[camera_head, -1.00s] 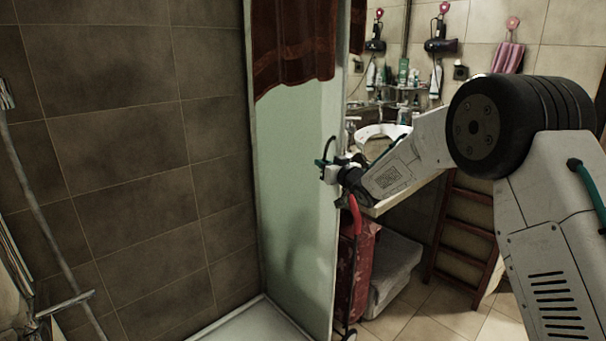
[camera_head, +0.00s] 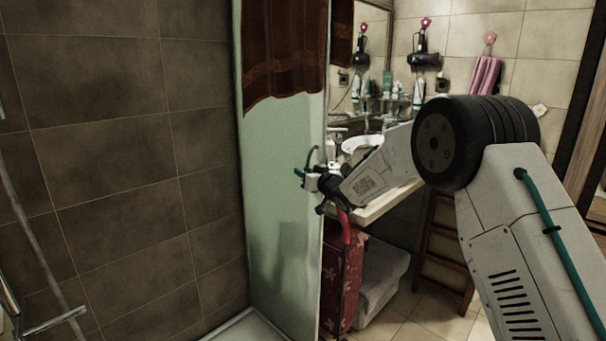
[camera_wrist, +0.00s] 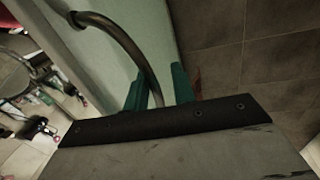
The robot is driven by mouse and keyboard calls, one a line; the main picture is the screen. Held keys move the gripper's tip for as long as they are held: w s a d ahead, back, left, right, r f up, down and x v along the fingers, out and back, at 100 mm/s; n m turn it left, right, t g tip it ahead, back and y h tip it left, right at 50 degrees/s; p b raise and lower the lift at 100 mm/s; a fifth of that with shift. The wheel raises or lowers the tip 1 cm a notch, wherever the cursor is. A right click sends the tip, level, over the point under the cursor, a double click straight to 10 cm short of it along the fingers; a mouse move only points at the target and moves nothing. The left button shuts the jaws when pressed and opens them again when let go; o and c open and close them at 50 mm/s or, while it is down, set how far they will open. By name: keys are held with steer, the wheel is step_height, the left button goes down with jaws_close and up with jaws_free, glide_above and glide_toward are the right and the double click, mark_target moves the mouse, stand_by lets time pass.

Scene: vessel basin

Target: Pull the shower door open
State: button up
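The shower door (camera_head: 285,200) is a tall frosted pale-green panel in the middle of the head view. It also fills the upper left of the wrist view (camera_wrist: 105,50). Its handle is a curved dark metal bar (camera_wrist: 130,42), partly visible in the head view (camera_head: 312,155). My gripper (camera_head: 305,177) is at the handle, near the door's right edge. In the wrist view its green fingers (camera_wrist: 160,85) stand apart on either side of the bar's lower end. A gap shows by the right finger; contact is unclear. The bar's lowest end is hidden.
A red-brown towel (camera_head: 285,50) hangs over the door's top. A washbasin counter (camera_head: 392,202) stands right behind my forearm, with a red patterned item (camera_head: 340,275) and a wooden ladder rack (camera_head: 443,255) below. A dark tiled wall (camera_head: 110,160) is on the left.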

steer(key=shift+d, duration=0.35)
steer(key=v, duration=0.7)
steer(key=shift+s, duration=0.35)
